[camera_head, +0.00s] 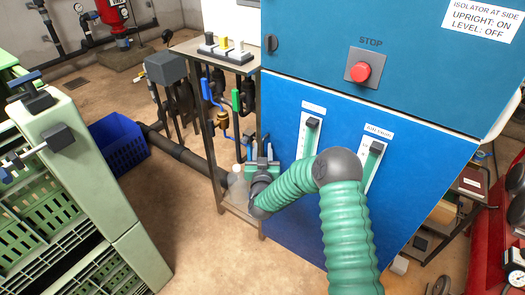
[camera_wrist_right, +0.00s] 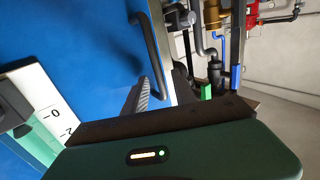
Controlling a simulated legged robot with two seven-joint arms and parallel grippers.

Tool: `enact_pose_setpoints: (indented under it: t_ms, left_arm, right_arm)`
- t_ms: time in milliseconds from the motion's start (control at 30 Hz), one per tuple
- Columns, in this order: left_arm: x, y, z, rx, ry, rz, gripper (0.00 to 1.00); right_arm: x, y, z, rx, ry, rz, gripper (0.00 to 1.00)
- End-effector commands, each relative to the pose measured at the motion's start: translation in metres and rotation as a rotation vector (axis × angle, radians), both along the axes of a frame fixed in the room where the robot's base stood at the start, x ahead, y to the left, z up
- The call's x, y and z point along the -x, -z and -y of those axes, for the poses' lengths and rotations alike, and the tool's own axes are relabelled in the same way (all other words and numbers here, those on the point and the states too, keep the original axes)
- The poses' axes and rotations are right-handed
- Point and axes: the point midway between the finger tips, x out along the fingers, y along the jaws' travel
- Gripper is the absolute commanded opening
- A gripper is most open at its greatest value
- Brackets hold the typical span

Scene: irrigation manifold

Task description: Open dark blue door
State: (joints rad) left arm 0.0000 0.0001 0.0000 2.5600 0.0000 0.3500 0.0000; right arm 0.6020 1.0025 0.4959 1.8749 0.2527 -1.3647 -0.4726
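The cabinet has a darker teal-blue upper part (camera_head: 400,62) and a brighter blue lower front (camera_head: 290,225). I cannot tell for sure which one the task calls the dark blue door. My right gripper (camera_head: 263,150) is at the left edge of the lower front, partly hidden by its own wrist. In the right wrist view, a dark bar handle (camera_wrist_right: 147,50) stands out from the blue panel (camera_wrist_right: 85,55). My right gripper (camera_wrist_right: 162,92) is open, its fingers either side of the handle's near end; contact is unclear. My left gripper is not in view.
A red stop button (camera_head: 361,71) is on the upper part, and two gauges (camera_head: 308,135) are on the lower front. A metal stand with pipes (camera_head: 215,55) is close on the left.

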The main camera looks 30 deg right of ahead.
Motion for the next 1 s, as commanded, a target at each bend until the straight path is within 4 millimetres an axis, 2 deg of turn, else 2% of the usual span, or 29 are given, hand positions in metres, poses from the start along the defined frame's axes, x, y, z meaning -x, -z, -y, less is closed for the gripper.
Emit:
enact_pose_setpoints:
  t_ms: [233, 500, 1000]
  left_arm:
    - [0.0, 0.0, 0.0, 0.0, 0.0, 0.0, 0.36]
    - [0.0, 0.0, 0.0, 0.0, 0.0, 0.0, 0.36]
    - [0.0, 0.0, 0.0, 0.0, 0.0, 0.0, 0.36]
  right_arm:
    - [-0.0011, -0.0003, 0.0006, 0.0, 0.0, 0.0, 0.33]
    - [-0.001, -0.0003, 0.0005, 0.0, 0.0, 0.0, 0.0]
    - [-0.0007, -0.0002, 0.0005, 0.0, 0.0, 0.0, 0.0]
